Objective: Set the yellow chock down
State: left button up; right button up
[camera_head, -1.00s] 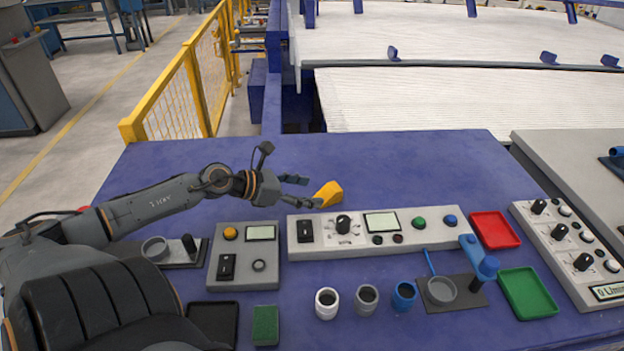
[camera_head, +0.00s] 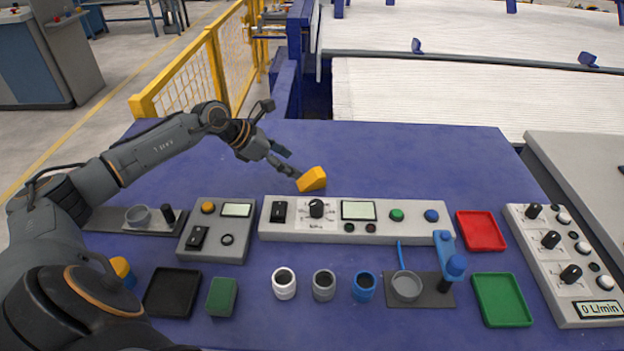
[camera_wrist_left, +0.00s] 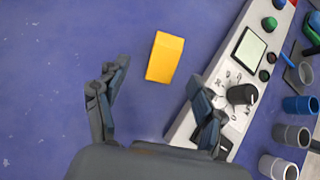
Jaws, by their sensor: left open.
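The yellow chock (camera_head: 312,179) sits on the blue table, just behind the long grey control panel (camera_head: 355,222). In the left wrist view the chock (camera_wrist_left: 165,57) lies on the table beyond the fingertips, apart from both fingers. My left gripper (camera_head: 287,161) is open and empty, to the left of the chock in the head view. Its two fingers also show spread apart in the left wrist view (camera_wrist_left: 158,82). My right gripper is not in view.
Panels, a green block (camera_head: 222,297), a black tray (camera_head: 172,292), several cups (camera_head: 324,285), a red tray (camera_head: 481,231) and a green tray (camera_head: 501,299) fill the front and right. A yellow fence (camera_head: 205,72) stands behind at left.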

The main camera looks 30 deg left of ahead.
aim_at(313, 174)
pick_arm(q)
jog(key=x, duration=0.3)
jog(key=shift+w+d+f, duration=0.1)
jog(key=shift+w+d, duration=0.1)
jog(key=shift+d, duration=0.05)
jog(key=x, duration=0.2)
jog(key=b+x, duration=0.1)
jog(key=x, duration=0.2)
jog(key=shift+d, duration=0.45)
jog(key=c, duration=1.4)
